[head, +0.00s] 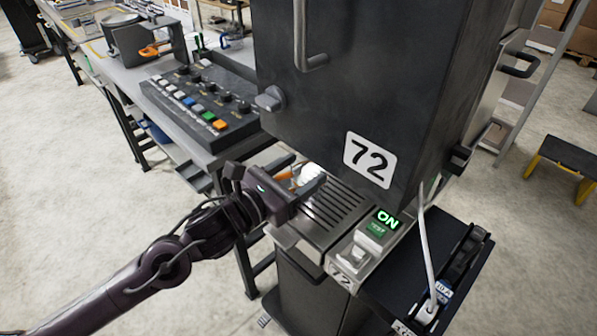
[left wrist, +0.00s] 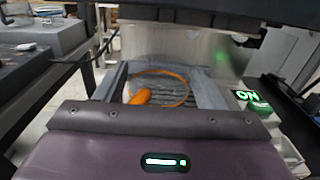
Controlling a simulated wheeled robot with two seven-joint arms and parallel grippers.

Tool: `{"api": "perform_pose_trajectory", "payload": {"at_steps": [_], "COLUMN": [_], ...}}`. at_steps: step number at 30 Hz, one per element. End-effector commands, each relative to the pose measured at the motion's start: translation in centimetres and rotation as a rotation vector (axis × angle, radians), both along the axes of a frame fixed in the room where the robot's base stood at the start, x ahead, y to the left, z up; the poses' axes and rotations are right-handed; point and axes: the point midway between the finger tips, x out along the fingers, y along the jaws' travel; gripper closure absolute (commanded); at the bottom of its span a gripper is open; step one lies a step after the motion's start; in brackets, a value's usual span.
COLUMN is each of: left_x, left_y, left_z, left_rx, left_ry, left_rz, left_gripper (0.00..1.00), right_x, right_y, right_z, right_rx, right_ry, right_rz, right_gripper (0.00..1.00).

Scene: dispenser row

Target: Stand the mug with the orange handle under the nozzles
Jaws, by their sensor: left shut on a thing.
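The mug with the orange handle shows in the head view as a small white patch (head: 309,173) between the fingers of my left gripper (head: 302,173). Its orange handle (head: 286,181) is on the side toward my wrist. In the left wrist view the mug has an orange rim (left wrist: 183,82) and an orange handle (left wrist: 139,97), with a finger on each side. My left gripper is shut on the mug, at the left part of the slotted drip tray (head: 338,203). Whether the base touches the tray is hidden. The nozzles are hidden by the dark cabinet in the head view. My right gripper is not in view.
The dark dispenser cabinet (head: 360,90) marked 72 overhangs the tray. A lit ON sign (head: 387,220) and a green button (head: 376,230) sit right of the tray. A bench with a button panel (head: 200,100) stands to the left. A white cable (head: 424,245) hangs at the right.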

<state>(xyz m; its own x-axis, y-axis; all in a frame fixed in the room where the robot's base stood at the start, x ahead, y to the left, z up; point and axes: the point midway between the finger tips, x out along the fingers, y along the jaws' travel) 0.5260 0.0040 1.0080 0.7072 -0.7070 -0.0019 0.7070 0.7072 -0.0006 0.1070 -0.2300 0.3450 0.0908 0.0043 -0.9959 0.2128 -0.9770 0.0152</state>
Motion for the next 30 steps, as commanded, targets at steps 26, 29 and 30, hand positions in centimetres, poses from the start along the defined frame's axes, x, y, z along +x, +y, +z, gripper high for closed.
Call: {"api": "perform_pose_trajectory", "payload": {"at_steps": [26,29,30], "left_x": [-0.02,-0.29,-0.53], "left_y": [0.01,0.33,0.59], "left_z": [-0.69,-0.8,-0.85], "left_rx": [0.001,0.001,0.001], "left_ry": [0.001,0.001,0.001], "left_rz": [0.0,0.0,0.001], "left_gripper": [0.12,0.12,0.12], "right_x": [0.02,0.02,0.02], "right_y": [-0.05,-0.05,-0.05], "right_z": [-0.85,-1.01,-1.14], "right_rx": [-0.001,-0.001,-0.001], "right_ry": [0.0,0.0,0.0], "right_rz": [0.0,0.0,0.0], "right_gripper": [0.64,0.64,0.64]}}
